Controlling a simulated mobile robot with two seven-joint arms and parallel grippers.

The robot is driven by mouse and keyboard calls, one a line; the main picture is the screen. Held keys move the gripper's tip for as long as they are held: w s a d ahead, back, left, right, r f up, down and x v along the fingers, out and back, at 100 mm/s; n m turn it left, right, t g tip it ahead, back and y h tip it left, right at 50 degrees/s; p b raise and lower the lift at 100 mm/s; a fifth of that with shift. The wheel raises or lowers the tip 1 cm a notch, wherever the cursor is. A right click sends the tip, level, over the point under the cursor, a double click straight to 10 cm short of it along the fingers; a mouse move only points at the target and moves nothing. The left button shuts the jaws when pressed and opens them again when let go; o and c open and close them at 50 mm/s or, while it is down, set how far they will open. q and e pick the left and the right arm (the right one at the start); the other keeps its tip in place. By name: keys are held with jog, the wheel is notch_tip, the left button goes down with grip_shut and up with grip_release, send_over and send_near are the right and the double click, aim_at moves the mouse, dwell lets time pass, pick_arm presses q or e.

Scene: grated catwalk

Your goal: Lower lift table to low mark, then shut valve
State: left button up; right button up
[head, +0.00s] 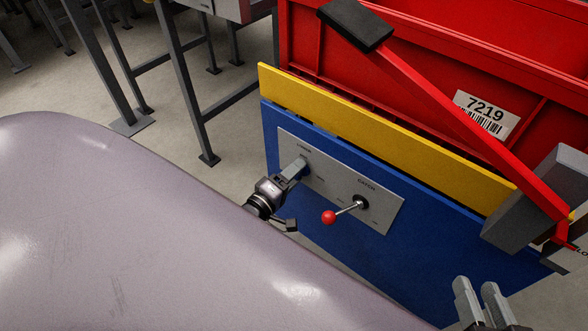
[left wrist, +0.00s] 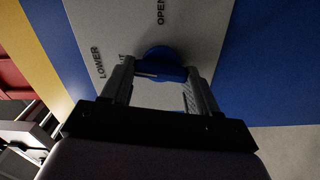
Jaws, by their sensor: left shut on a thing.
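The lift table has a blue body (head: 440,252) and a yellow top plate (head: 400,146). A grey control panel (head: 390,217) is on its side. In the left wrist view, the blue valve knob (left wrist: 164,66) sits on the panel by the words "LOWER" and "OPEN" and a partly covered word ending "UT". My left gripper (head: 299,168) is shut on this knob, which its fingers hide in the head view. A partly cut-off sign reading "LO" (head: 583,252) shows at the right edge, beside a red pointer (head: 564,234). My right gripper (head: 481,297) is open and empty at bottom right.
A lever with a red ball (head: 329,217) sticks out of the panel, right of my left gripper. A red crate (head: 420,50) labelled 7219 stands on the table. A red bar (head: 450,120) with a black end crosses in front. Grey steel legs (head: 180,80) stand behind left.

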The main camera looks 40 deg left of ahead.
pick_arm(q)
jog(key=shift+f+n, duration=0.1)
jog(key=shift+n, duration=0.9)
pick_arm(e)
jog(key=shift+d, duration=0.15)
jog(key=shift+r, duration=0.15)
pick_arm(q)
jog(key=o, duration=1.1)
jog(key=shift+c, duration=0.2)
jog(key=shift+s, duration=0.1)
jog(key=s+p, duration=0.2)
jog(key=s, duration=0.5)
jog(key=shift+a, duration=0.25)
pick_arm(e)
jog(key=shift+w+a+m+g, duration=0.3)
jog(key=shift+a+g, duration=0.1)
jog(key=shift+a, duration=0.35)
